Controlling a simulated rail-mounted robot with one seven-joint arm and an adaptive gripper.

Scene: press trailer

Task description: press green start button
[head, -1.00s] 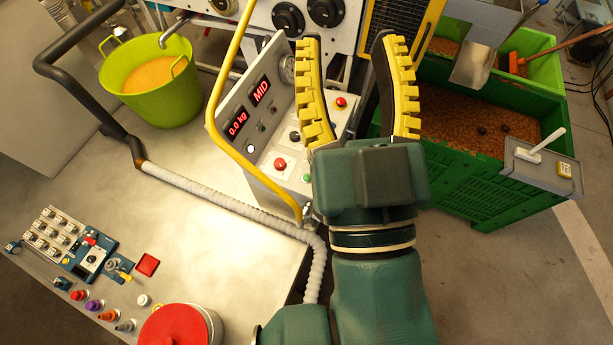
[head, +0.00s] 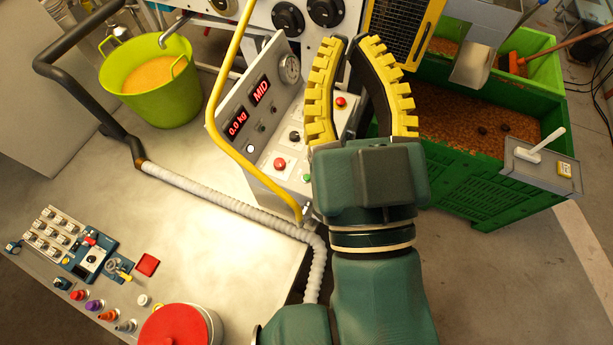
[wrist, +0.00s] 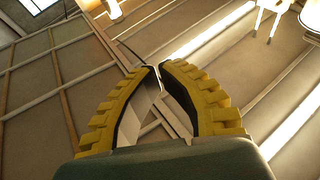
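A small green button (head: 307,178) sits on the lower front of the grey control console (head: 262,168), just left of my gripper's body in the head view. A larger red button (head: 280,163) is up and left of it. My gripper (head: 354,40) has yellow ribbed fingers pointing up in the picture, over the console's right side. Its fingertips come together with almost no gap, and nothing is between them. The wrist view shows the fingertips (wrist: 158,67) nearly meeting, with ceiling beams behind. The green button is not in the wrist view.
A yellow guard bar (head: 214,90) curves along the console's left side. A red mushroom button (head: 341,102) and black knob (head: 294,136) are on the panel. A green crate of pellets (head: 495,180) stands right. A white hose (head: 225,203) crosses the metal table.

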